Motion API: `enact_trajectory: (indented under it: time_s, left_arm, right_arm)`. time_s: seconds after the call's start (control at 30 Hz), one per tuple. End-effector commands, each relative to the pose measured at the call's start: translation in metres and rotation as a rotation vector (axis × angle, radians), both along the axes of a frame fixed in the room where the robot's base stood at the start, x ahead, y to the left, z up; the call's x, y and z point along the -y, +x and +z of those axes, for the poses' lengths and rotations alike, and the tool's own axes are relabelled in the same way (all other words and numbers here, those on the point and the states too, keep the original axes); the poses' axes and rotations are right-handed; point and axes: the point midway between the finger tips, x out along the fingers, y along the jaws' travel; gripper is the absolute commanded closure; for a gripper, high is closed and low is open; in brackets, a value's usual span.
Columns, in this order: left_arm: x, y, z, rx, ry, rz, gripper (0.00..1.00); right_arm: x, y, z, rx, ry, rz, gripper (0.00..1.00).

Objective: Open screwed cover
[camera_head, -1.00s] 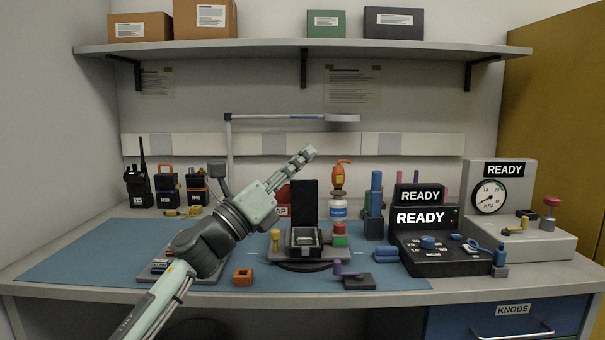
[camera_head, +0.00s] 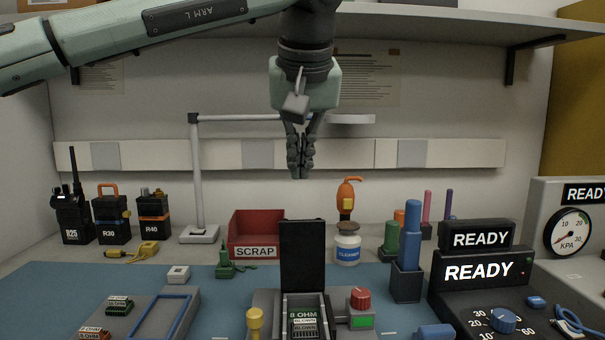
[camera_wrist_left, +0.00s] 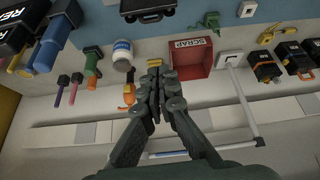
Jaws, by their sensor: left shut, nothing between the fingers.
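A grey fixture (camera_head: 268,300) stands at the front centre of the mat in the head view, cut by the bottom edge. A black panel (camera_head: 302,255) stands upright at its back. In the fixture's open bay lies a module (camera_head: 304,325) labelled 8 OHM BLOWN. I cannot make out a screw on the panel. A yellow knob (camera_head: 255,320) and a red knob (camera_head: 360,298) flank the bay. My left gripper (camera_head: 300,176) hangs pointing down, shut and empty, above the panel and apart from it. It also shows in the left wrist view (camera_wrist_left: 157,76). My right gripper is out of view.
A red SCRAP bin (camera_head: 257,222) and a cleaner bottle (camera_head: 347,250) stand behind the fixture. Screwdriver-like tools in a dark holder (camera_head: 406,285) and a black READY tester (camera_head: 480,290) stand right. A lamp arm (camera_head: 250,118) crosses behind the gripper.

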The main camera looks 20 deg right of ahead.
Motion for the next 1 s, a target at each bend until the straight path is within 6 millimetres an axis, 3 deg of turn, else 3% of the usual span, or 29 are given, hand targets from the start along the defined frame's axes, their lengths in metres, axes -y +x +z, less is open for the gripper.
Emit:
enact_trajectory:
  time_s: [0.37, 0.6, 1.0]
  left_arm:
    - [0.01, 0.037, -0.072, -0.007, -0.003, -0.001, 1.0]
    - [0.004, 0.007, -0.077, -0.004, -0.003, -0.004, 1.0]
    - [0.002, -0.002, -0.078, -0.005, -0.005, -0.001, 1.0]
  right_arm:
    - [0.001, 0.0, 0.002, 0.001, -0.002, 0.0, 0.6]
    - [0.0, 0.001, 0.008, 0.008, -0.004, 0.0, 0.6]
    - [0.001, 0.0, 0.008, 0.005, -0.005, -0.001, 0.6]
